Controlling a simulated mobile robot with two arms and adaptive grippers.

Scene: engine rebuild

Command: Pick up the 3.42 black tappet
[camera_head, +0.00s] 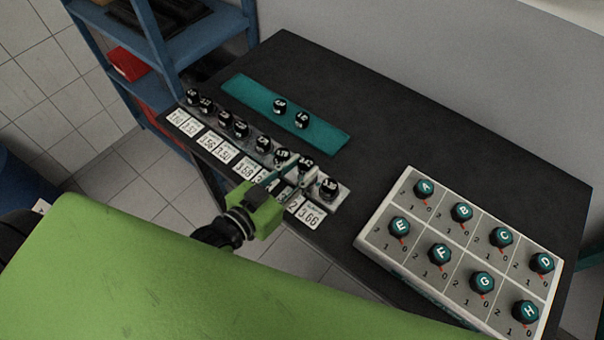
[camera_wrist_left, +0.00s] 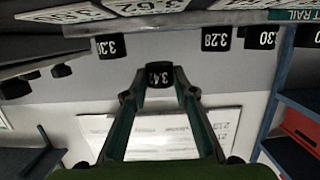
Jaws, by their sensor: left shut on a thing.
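In the left wrist view a black tappet (camera_wrist_left: 160,75) marked "3.4", its last digit partly hidden, sits between the fingertips of my left gripper (camera_wrist_left: 160,88). The gripper is shut on it. In the head view my left gripper (camera_head: 298,169) reaches to the right end of the tappet row, with a black tappet (camera_head: 305,162) at its fingertips. The fingers cover part of the rail and labels there. I cannot tell whether the tappet is clear of the rail. My right gripper is not in view.
Several other black tappets (camera_head: 241,129) stand along the rail beside white number labels (camera_head: 222,148). One tappet (camera_head: 328,188) stands close right of my gripper. A teal strip (camera_head: 245,92) holds two tappets. A white lettered tray (camera_head: 385,230) stands at right. The table's back is clear.

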